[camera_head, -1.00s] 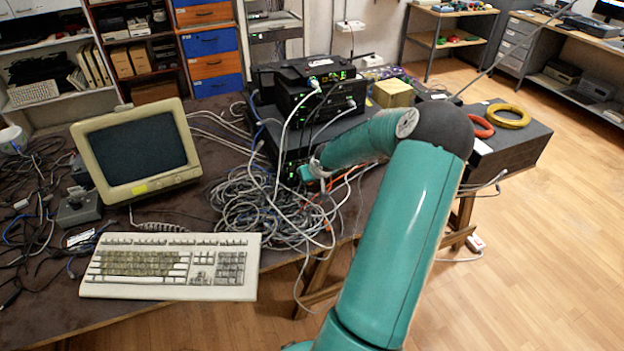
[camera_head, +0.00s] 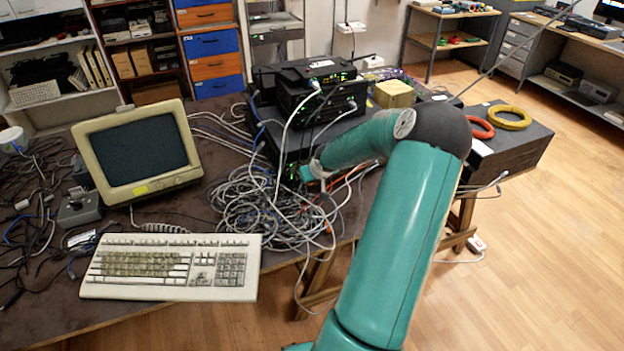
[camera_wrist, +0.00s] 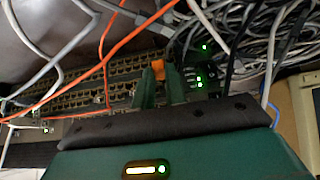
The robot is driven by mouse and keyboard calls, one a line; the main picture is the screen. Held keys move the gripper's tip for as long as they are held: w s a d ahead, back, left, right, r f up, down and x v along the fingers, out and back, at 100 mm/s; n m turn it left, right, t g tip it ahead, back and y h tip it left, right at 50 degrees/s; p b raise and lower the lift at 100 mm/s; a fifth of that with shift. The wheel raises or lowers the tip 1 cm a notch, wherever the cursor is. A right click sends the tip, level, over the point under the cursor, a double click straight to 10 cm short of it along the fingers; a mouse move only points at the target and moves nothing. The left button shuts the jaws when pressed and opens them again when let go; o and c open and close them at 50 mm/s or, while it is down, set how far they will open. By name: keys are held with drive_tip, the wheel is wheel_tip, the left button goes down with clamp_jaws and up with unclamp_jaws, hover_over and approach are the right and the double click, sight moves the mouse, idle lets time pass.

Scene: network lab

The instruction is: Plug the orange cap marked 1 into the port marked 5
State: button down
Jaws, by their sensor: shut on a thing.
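In the wrist view my gripper (camera_wrist: 161,88) points at a panel with rows of ports (camera_wrist: 85,95). Its two green fingers are shut on the small orange cap (camera_wrist: 158,69), which shows between their tips. I cannot read the numbers on the cap or the ports, so I cannot tell which port is number 5. The cap looks close to the panel, but I cannot tell if it touches. In the head view my gripper (camera_head: 312,172) is small and low at the front of the stacked black network devices (camera_head: 318,95); the cap is not discernible there.
A heap of grey cables (camera_head: 255,205) lies beside the gripper. Orange cables (camera_wrist: 115,45) and white ones cross in front of the ports in the wrist view. A beige monitor (camera_head: 138,155) and a keyboard (camera_head: 172,267) stand on the table (camera_head: 50,320) to the left.

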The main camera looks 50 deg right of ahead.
drive_tip(key=shift+w+d, duration=0.4)
drive_tip(key=shift+w, duration=0.25)
idle(1.0)
drive_tip(key=c, duration=1.4)
unclamp_jaws()
drive_tip(key=shift+o, duration=0.2)
drive_tip(key=v, duration=1.3)
drive_tip(key=shift+s+r, duration=0.2)
drive_tip(key=shift+r, duration=0.15)
drive_tip(key=shift+a, duration=0.2)
